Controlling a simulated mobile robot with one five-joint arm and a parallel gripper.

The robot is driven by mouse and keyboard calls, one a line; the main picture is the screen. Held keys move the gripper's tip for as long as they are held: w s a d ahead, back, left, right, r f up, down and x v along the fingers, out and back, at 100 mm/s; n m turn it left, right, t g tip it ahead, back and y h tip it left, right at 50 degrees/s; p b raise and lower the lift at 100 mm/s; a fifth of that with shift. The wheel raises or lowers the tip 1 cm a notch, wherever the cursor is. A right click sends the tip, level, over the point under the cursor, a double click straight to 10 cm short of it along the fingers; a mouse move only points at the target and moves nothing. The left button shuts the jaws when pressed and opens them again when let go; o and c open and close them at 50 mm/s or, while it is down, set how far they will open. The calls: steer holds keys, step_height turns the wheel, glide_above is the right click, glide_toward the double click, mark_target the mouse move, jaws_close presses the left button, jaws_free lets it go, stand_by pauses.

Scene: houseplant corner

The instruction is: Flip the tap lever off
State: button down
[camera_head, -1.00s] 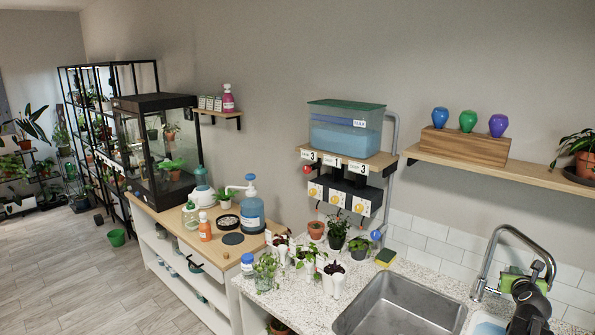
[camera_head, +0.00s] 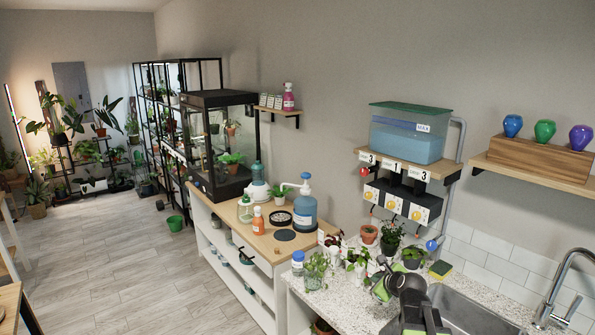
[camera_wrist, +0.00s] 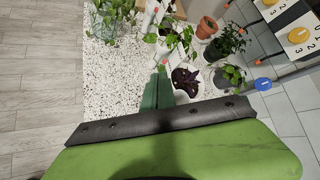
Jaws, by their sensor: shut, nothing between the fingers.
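The curved metal sink tap (camera_head: 566,284) stands at the right edge of the head view, with a small lever-like part (camera_head: 573,307) beside its neck. A blue ball-ended piece (camera_head: 431,245) hangs below the dial boxes; it also shows in the wrist view (camera_wrist: 263,84). A red ball (camera_head: 364,171) sits at the left under the tank shelf. I cannot tell which ball belongs to a lever. My gripper (camera_head: 381,284) is over the counter, left of the sink and apart from the tap. In the wrist view my gripper (camera_wrist: 161,72) is shut and empty.
Potted plants (camera_head: 391,236) and a sponge (camera_head: 440,269) crowd the counter beside the sink (camera_head: 470,312). A water tank (camera_head: 408,134) stands on a shelf above boxes with yellow dials (camera_head: 393,203). A wooden bench (camera_head: 268,242) continues left. The floor (camera_head: 130,270) at left is clear.

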steer(key=s+a+f+n+g+y, duration=0.1)
steer(key=s+a+f+n+g, duration=0.15)
steer(key=a+n, duration=0.35)
steer(key=s+a+f+n+g, duration=0.2)
steer(key=s+a+f+n, duration=0.15)
steer(key=a, duration=0.45)
steer(key=s+d+f+n+g+h, duration=0.1)
steer(key=s+f+n+g, duration=0.1)
steer(key=s+n, duration=0.5)
steer(key=s+d+f+n+g+h, duration=0.1)
steer(key=s+n+g, duration=0.3)
steer(key=s+n, duration=0.4)
steer(key=shift+f+n, duration=0.45)
steer(key=shift+n, duration=0.6)
